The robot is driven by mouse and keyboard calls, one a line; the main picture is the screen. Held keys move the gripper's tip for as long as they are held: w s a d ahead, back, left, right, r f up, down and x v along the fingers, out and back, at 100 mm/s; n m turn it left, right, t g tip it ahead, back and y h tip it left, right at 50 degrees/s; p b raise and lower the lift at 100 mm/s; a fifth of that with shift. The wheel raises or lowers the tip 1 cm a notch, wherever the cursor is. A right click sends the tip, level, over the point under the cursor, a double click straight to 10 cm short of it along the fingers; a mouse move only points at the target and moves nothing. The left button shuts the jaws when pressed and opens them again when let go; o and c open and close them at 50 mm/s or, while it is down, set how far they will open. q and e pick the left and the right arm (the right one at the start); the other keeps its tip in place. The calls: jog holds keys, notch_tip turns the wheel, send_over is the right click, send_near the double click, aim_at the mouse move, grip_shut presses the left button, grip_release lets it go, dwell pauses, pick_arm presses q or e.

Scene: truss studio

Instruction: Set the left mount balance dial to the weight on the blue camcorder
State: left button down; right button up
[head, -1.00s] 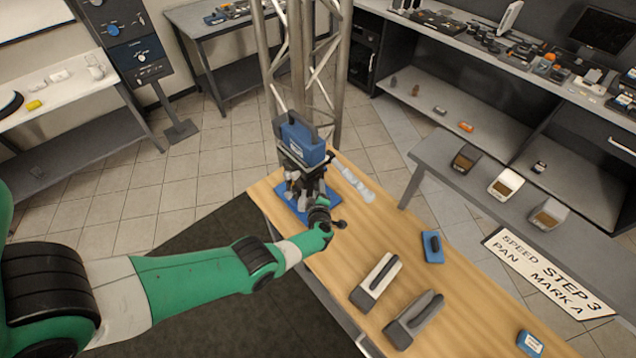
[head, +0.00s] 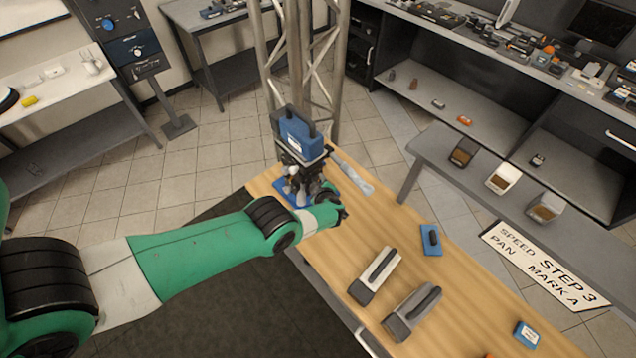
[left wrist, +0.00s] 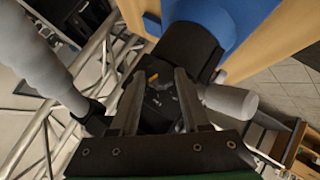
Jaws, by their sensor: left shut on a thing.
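The blue camcorder (head: 300,136), with a black top handle, sits on a dark mount (head: 297,170) at the far end of the wooden table. Its weight marking cannot be read. The mount stands on a blue plate (head: 284,187). My left arm reaches across the table's left edge to the mount's near side; its wrist hides the fingers in the head view. In the left wrist view my left gripper (left wrist: 159,88) has its fingers on either side of a dark dial (left wrist: 162,104) with an orange mark, shut on it. My right gripper is not in view.
On the wooden table (head: 450,310) lie a white-and-black handle block (head: 375,275), a grey one (head: 411,311), a blue plate with a black knob (head: 430,240) and a small blue block (head: 527,335). A truss column (head: 310,60) rises behind the mount.

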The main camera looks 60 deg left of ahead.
pick_arm(q)
jog(key=shift+f, duration=0.1)
jog(key=shift+c, duration=1.9)
grip_release()
jog(key=p+v, duration=1.1)
jog(key=shift+d, duration=0.3)
jog(key=shift+s+r, duration=0.1)
jog(key=shift+r, duration=0.15)
